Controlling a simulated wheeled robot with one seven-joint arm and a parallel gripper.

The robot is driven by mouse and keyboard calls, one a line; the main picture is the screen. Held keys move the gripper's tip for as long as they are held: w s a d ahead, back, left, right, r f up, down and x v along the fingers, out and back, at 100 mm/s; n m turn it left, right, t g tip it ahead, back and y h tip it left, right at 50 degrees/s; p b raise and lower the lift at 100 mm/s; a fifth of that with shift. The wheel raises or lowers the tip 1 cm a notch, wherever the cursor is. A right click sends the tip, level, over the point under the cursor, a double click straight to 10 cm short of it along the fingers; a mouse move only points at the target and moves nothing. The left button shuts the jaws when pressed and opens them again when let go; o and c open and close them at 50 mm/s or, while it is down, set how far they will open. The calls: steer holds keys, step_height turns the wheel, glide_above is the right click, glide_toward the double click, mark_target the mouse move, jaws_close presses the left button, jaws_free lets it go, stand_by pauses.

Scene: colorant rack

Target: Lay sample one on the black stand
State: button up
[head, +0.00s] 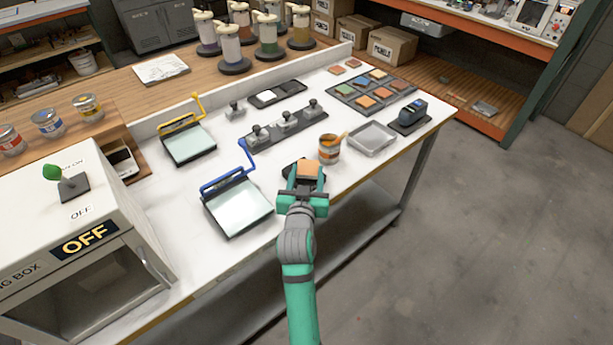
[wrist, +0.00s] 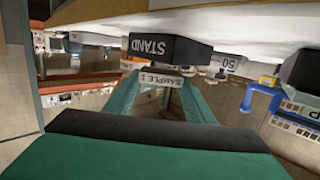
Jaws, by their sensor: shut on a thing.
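Sample one is an orange-tan square chip (head: 307,168) held at the tip of my gripper (head: 306,181). The gripper is shut on it. In the wrist view, which is upside down, its label "SAMPLE 1" (wrist: 160,80) shows between the green fingers (wrist: 160,95). The black stand (head: 288,169) is on the white table, partly hidden behind the chip and fingers. In the wrist view the stand (wrist: 168,48) is a dark block marked "STAND", directly beyond the chip. The chip appears over the stand; I cannot tell whether they touch.
An open can with orange contents (head: 329,149) stands close to the stand's right. A grey tray (head: 372,138) is farther right. A blue-handled pad (head: 239,207) lies to the left. A dark rack with several stamp-like pieces (head: 285,128) is behind.

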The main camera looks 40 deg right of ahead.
steer(key=shift+a+f, duration=0.2)
steer(key=shift+f, duration=0.5)
steer(key=shift+d, duration=0.1)
steer(key=shift+s+d+f, duration=0.1)
steer(key=shift+s+f, duration=0.05)
steer(key=o, duration=1)
steer(key=shift+r, duration=0.2)
steer(key=v, duration=1.2)
steer(key=shift+f, duration=0.1)
